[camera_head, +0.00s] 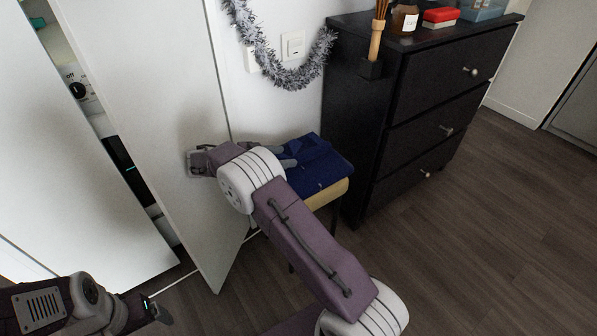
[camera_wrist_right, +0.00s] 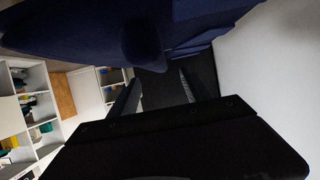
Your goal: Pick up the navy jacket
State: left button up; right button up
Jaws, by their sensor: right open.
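The navy jacket (camera_head: 318,168) lies folded on a small stool or chair with a tan seat (camera_head: 332,194), beside the dark dresser. My right gripper (camera_head: 289,157) is at the jacket's left side, with its fingers pointing towards it. In the right wrist view the fingers (camera_wrist_right: 156,90) are spread with a gap between them, and the navy cloth (camera_wrist_right: 140,35) fills the top of the view close by. I cannot tell whether the fingers touch the cloth. My left gripper (camera_head: 158,312) is low at the left, far from the jacket; its jaws are unclear.
A black dresser (camera_head: 430,110) stands right of the stool, with a jar (camera_head: 404,20) and a red box (camera_head: 440,16) on top. A white door panel (camera_head: 160,120) stands close left of my right wrist. Silver tinsel (camera_head: 290,75) hangs behind. The floor at right is clear.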

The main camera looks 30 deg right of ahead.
aim_at(298, 156)
jog(key=shift+x, duration=0.8)
jog(key=b+x, duration=0.3)
jog(key=x, duration=0.1)
jog(key=shift+s+f+b, duration=0.15)
jog(key=shift+f+b, duration=0.2)
jog(key=shift+b, duration=0.05)
jog(key=shift+d, duration=0.35)
pick_arm(q)
notch_tip(298, 156, down, 4)
jog(key=shift+f, duration=0.25)
pick_arm(e)
jog(key=shift+r, duration=0.1)
grip_shut()
